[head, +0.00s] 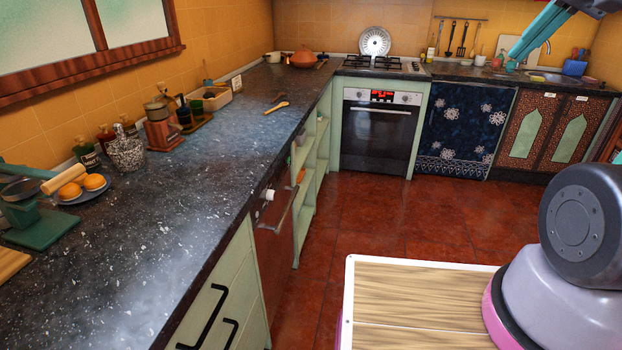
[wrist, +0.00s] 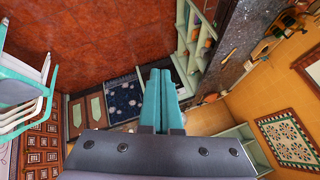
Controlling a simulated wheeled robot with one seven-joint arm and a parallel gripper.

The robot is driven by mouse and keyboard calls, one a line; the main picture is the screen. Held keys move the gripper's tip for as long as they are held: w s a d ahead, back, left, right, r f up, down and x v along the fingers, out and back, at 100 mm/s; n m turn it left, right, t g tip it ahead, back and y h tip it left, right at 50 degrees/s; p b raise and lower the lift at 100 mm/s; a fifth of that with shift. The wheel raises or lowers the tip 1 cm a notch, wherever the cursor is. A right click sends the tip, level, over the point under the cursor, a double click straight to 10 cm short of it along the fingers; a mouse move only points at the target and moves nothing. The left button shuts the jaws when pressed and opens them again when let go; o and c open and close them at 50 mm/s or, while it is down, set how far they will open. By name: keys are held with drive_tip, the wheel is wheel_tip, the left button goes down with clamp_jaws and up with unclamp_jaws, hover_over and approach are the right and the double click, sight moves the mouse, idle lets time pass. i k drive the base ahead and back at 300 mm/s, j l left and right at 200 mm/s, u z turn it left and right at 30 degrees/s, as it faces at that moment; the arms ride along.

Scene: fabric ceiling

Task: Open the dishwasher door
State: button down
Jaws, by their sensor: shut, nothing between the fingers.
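The dishwasher (head: 274,240) is built in under the left counter, between the pale green drawers and the open shelves. Its front is reddish brown and looks shut, with a white knob and a slanting bar handle (head: 284,211) near the top. I see the front at a steep angle. My gripper (head: 510,63) is raised at the top right of the head view, far from the dishwasher. In the wrist view its teal fingers (wrist: 161,71) are together and empty. I cannot make out the dishwasher in the wrist view.
The dark counter (head: 190,215) runs along the left, above pale drawers with black handles (head: 205,318). An oven (head: 378,130) stands at the back. Red tiled floor (head: 345,215) is clear before the dishwasher. A teal and white frame (wrist: 30,95) stands left in the wrist view.

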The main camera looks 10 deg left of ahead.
sight(276, 241)
drive_tip(key=i+j+u, duration=0.1)
drive_tip(key=i+u, duration=0.25)
drive_tip(key=u, duration=0.15)
drive_tip(key=i+u, duration=0.5)
drive_tip(key=k+l, duration=0.05)
drive_tip(key=k, duration=0.05)
